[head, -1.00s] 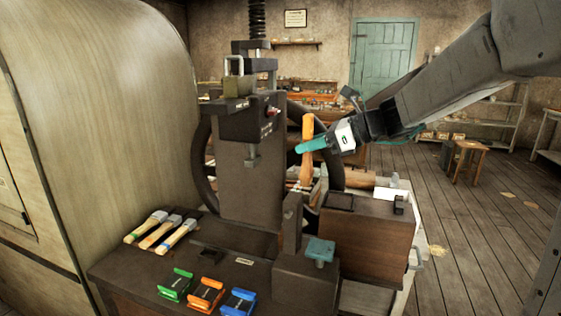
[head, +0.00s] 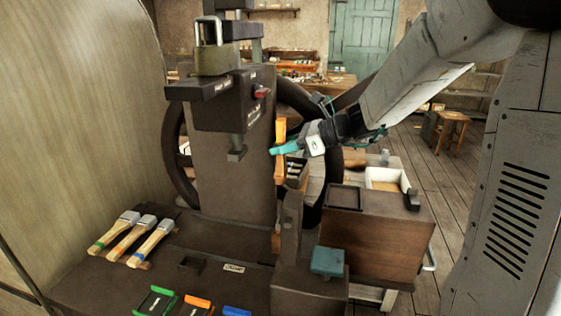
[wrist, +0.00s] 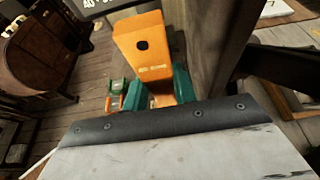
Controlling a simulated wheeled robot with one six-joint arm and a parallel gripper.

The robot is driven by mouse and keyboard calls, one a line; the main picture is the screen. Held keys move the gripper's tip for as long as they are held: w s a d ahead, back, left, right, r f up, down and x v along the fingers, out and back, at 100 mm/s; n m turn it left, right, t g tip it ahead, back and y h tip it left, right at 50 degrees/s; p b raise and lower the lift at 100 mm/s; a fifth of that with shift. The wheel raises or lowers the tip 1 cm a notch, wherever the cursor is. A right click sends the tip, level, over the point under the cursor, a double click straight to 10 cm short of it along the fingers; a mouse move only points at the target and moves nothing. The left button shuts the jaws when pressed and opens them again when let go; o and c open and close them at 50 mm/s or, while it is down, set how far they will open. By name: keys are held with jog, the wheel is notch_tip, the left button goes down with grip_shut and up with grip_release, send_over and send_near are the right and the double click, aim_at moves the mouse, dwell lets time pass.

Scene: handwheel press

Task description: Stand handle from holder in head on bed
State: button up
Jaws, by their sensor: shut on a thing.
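My gripper (head: 279,149) is shut on an upright orange wooden handle (head: 280,131), right of the press column. The handle's orange top sticks up above the teal fingers; its lower part is partly hidden behind a dark upright post. In the wrist view the handle (wrist: 140,45) stands between the teal fingers, its broad face showing a dark round hole. A small dark block with an opening (head: 189,264), apparently the head, sits on the dark press bed (head: 140,285), left of and in front of the gripper. The press ram (head: 237,140) hangs above the bed.
The dark post (head: 290,225) and a block with a teal pad (head: 327,261) stand at the bed's right. Several brushes (head: 135,238) lie at left. Green (head: 158,303) and orange (head: 197,306) trays line the front. The handwheel (head: 175,155) is behind the column.

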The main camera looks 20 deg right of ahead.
notch_tip(320, 180, down, 12)
dwell(0.6)
jog(key=shift+s+d, duration=0.2)
dwell(0.7)
jog(key=shift+f, duration=0.5)
dwell(1.0)
jog(key=o, duration=1.1)
jog(key=shift+c, duration=0.2)
jog(key=shift+r, duration=0.1)
